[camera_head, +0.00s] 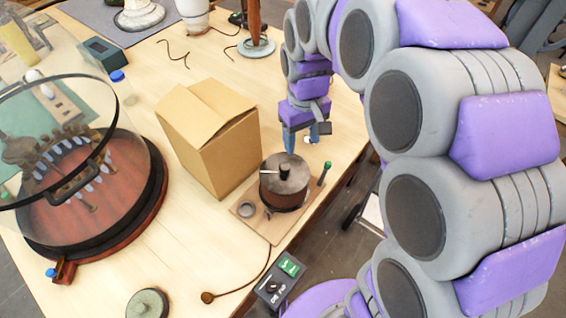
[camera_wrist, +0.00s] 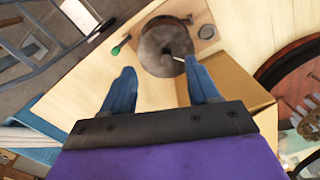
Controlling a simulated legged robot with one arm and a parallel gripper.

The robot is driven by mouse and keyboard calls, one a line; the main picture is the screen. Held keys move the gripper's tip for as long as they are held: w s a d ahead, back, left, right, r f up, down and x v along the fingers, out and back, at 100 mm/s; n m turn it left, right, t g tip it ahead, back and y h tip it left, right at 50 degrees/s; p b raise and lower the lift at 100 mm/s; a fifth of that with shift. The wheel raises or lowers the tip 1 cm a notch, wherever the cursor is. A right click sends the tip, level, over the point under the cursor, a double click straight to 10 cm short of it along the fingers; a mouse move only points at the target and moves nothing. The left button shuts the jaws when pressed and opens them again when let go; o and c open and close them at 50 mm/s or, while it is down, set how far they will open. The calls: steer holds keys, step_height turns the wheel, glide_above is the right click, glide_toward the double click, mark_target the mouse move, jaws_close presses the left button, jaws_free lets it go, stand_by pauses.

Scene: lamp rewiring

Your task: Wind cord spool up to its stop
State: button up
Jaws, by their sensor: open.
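The cord spool (camera_head: 286,187) stands upright on a small wooden board (camera_head: 262,226) near the table's right edge. It has a grey round top with a centre post and a thin light crank-like rod, and a brown wound body. In the wrist view the spool (camera_wrist: 157,50) lies just beyond my fingertips, its rod pointing toward the right finger. My gripper (camera_head: 319,130) is behind the spool in the head view, pointing down. In the wrist view my gripper (camera_wrist: 160,80) has its two blue fingers wide apart with nothing between them. Contact between right finger and rod cannot be told.
A cardboard box (camera_head: 215,140) stands close left of the spool. A green-tipped pin (camera_head: 325,172) rises at the board's corner, with a grey ring (camera_head: 246,209) on the board. A switch box (camera_head: 279,282) sits in front. A domed round case (camera_head: 95,215) fills the left.

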steer(key=n, duration=0.1)
glide_above(284, 166)
steer(key=d, duration=0.1)
steer(key=f, duration=0.7)
steer(key=f+b, duration=0.1)
steer(key=f, duration=0.5)
steer(key=a+f+b, duration=0.1)
steer(key=f, duration=0.5)
jaws_close()
